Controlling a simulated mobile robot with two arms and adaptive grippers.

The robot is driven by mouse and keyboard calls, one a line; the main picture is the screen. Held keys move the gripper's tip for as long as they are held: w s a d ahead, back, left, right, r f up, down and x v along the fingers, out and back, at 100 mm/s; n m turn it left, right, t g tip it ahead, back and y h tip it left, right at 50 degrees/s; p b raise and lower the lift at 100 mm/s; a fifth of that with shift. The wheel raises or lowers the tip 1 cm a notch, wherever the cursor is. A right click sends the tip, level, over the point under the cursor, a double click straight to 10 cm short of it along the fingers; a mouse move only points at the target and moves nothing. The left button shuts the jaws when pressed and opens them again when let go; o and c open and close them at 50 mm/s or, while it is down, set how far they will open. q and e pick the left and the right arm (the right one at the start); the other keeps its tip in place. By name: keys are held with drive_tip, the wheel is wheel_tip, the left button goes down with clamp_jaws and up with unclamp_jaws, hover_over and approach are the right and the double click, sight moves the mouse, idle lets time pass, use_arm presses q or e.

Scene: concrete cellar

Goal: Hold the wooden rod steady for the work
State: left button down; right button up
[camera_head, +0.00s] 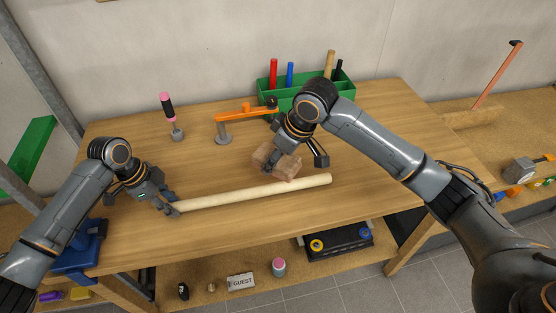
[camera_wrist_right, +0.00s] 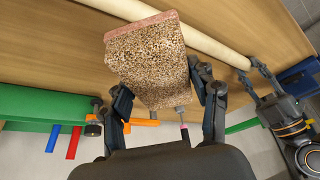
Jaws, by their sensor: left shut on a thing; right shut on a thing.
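The pale wooden rod (camera_head: 255,193) lies slanting across the bench, its right end free. My left gripper (camera_head: 172,205) is shut on the rod's left end; the grip also shows in the right wrist view (camera_wrist_right: 258,70). My right gripper (camera_head: 293,150) is shut on a brownish block (camera_head: 276,164) just behind the rod. In the right wrist view the block (camera_wrist_right: 150,65) has a coarse speckled face and a pinkish layer, with a finger on each side. I cannot tell whether the block touches the rod.
The wooden bench (camera_head: 390,130) is clear at the right and front. An orange-armed clamp (camera_head: 225,130) and a pink-and-black-handled tool (camera_head: 168,108) stand behind. A green tool holder (camera_head: 268,90) is at the back. A blue vise (camera_head: 82,250) sits at the front left.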

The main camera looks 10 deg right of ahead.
use_arm(q)
drive_tip(key=c, duration=1)
unclamp_jaws()
drive_tip(key=shift+o, duration=0.2)
drive_tip(key=shift+r, duration=0.1)
